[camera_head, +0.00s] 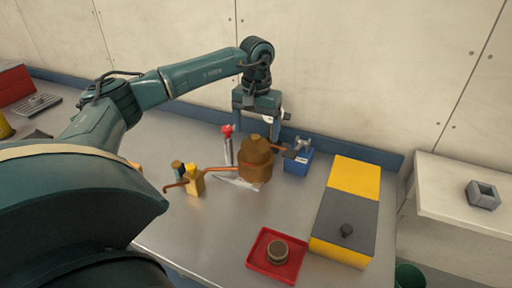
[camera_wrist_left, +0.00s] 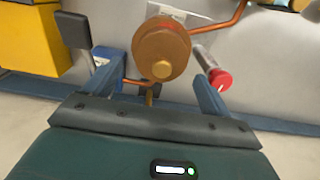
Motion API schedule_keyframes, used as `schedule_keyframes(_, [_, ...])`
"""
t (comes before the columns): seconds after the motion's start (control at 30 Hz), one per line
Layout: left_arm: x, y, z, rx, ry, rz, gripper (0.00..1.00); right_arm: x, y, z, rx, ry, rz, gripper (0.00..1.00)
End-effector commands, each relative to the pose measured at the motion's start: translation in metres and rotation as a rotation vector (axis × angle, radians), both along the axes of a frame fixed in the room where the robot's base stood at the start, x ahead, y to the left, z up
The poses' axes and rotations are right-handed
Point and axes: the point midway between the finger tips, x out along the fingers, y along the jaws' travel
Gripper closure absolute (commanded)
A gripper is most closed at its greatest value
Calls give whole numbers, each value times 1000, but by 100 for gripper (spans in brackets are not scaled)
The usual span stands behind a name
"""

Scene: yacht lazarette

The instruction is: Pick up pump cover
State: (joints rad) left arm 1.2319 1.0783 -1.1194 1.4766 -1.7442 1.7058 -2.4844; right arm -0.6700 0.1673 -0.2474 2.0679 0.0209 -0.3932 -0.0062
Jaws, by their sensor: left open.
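A copper-brown rounded pump body with a stepped top (camera_head: 256,160) stands on the grey bench, with copper pipes running out on both sides. Its round top, which looks like the pump cover, faces the camera in the left wrist view (camera_wrist_left: 162,48). My left gripper (camera_head: 257,128) is open and empty, pointing down just behind and above the pump. In the left wrist view the pump top lies between and beyond its fingers. I cannot tell any contact. My right gripper is not in view.
A red-capped cylinder (camera_head: 227,146) stands close left of the pump; a blue box (camera_head: 297,162) is close right. A brass valve block (camera_head: 195,182) is at left. A yellow-and-grey case (camera_head: 345,212) and a red tray (camera_head: 258,262) holding a round part (camera_head: 277,250) are at front right.

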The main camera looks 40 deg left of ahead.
Motion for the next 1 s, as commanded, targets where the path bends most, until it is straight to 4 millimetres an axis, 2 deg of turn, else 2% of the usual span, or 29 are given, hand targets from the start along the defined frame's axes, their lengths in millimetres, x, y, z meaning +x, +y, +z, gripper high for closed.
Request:
schedule_keyframes(0.17, [0, 1, -11, 0, 1, 1, 16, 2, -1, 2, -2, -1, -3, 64])
schedule_keyframes(0.3, [-1, 3, -31, 0, 4, 2, 16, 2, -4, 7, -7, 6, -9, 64])
schedule_keyframes(0.5, [0, 3, -55, -1, 0, 2, 16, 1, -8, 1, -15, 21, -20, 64])
schedule_keyframes(0.77, [0, 3, -59, -2, -2, 1, 16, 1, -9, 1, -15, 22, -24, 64])
schedule_keyframes(1.0, [0, 3, -58, -2, -2, 1, 35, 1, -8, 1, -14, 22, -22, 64])
